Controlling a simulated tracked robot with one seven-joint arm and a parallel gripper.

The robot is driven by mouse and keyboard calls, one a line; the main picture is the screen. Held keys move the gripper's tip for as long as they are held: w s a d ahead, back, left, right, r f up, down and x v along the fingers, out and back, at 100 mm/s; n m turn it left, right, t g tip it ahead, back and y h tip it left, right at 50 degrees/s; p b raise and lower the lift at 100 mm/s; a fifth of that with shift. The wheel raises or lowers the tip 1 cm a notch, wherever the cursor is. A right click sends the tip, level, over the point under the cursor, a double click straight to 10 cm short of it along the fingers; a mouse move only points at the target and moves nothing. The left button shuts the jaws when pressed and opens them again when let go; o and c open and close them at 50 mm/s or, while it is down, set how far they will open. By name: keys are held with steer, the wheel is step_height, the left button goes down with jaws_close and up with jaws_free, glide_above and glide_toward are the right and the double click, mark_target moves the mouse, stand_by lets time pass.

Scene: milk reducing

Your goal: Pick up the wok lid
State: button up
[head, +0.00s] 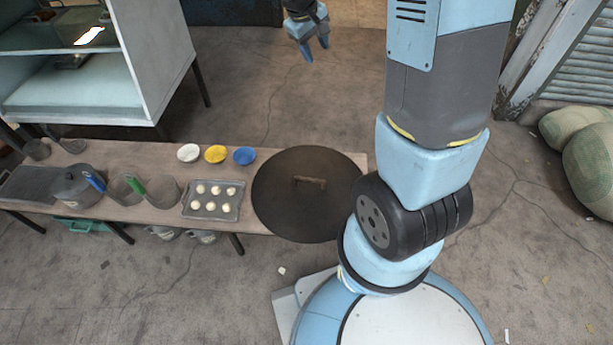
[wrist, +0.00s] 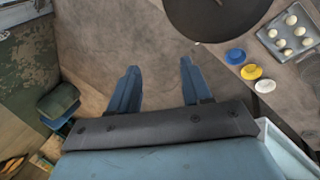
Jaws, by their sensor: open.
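The wok lid (head: 283,210) is a large dark round disc with a brown bar handle (head: 310,181) across its middle. It lies at the right end of the low table, and its front edge reaches past the table's edge. In the wrist view part of the wok lid (wrist: 215,18) shows at the top, cut off by the frame. My gripper (head: 315,52) is at the top of the head view, beyond the table and well apart from the lid. In the wrist view my gripper (wrist: 158,75) has its two blue fingers spread, with nothing between them.
On the low table (head: 130,158), left of the lid, stand a tray of buns (head: 225,213), white, yellow and blue bowls (head: 244,156), and several pots (head: 77,186). A glass-fronted cabinet (head: 160,50) stands at back left. Sacks (head: 590,150) lie at right. Floor behind the table is clear.

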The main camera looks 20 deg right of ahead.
steer(key=w+a+f+n, duration=0.1)
steer(key=w+f, duration=0.2)
steer(key=f, duration=0.4)
steer(key=w+a+f+n, duration=0.1)
steer(key=w+f, duration=0.1)
steer(key=f, duration=0.5)
steer(key=n+g+h, duration=0.1)
steer(key=n+g, duration=0.1)
steer(key=n, duration=0.4)
glide_toward(309, 179)
steer(key=x, duration=0.3)
steer(key=w+x, duration=0.1)
steer(key=x, duration=0.1)
steer(key=shift+d, duration=0.1)
steer(key=shift+s+x, duration=0.15)
steer(key=shift+x, duration=1.3)
steer(key=shift+s+x, duration=0.1)
steer(key=shift+x, duration=1.4)
jaws_close()
